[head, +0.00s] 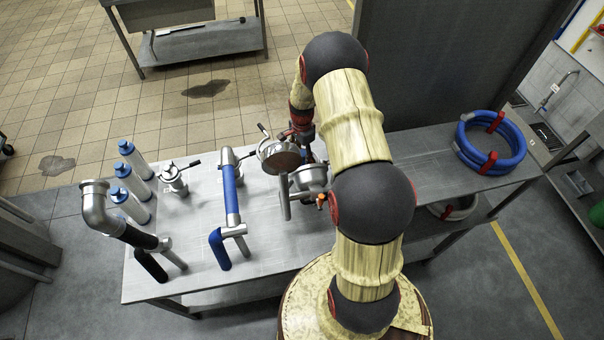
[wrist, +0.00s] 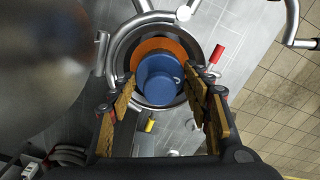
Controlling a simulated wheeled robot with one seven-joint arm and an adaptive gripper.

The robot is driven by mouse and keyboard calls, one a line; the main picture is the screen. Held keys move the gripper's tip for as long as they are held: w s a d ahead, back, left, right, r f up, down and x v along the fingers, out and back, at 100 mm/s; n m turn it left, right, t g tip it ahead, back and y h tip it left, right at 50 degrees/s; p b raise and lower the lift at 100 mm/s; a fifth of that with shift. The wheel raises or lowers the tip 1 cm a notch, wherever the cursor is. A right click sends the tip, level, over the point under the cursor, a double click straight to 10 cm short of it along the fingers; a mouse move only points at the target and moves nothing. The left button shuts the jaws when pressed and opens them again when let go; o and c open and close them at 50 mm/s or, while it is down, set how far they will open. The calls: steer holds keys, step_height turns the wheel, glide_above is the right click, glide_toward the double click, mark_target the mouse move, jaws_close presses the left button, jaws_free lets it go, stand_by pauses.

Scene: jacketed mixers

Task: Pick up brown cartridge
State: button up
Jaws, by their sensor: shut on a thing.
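The brown cartridge (wrist: 150,46) shows in the wrist view as an orange-brown round body with a blue cap (wrist: 160,78) on top. It sits within the round steel rim of an open housing (wrist: 118,45); how deep it sits I cannot tell. My gripper (wrist: 160,82) is shut on the blue cap, one finger on each side. In the head view my gripper (head: 302,132) is above the bench, by the steel housing (head: 312,176), partly hidden by my arm. The cartridge cannot be made out in the head view.
An open round lid (head: 278,156) stands beside the housing. White cartridges with blue caps (head: 133,158) stand at the bench's left. A blue-sleeved pipe (head: 231,195), a steel elbow pipe (head: 97,212) and a small steel vessel (head: 173,182) are nearby. A blue hose coil (head: 465,150) lies at right.

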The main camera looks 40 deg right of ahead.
jaws_close()
steer(key=shift+w+r, duration=0.1)
stand_by(0.4)
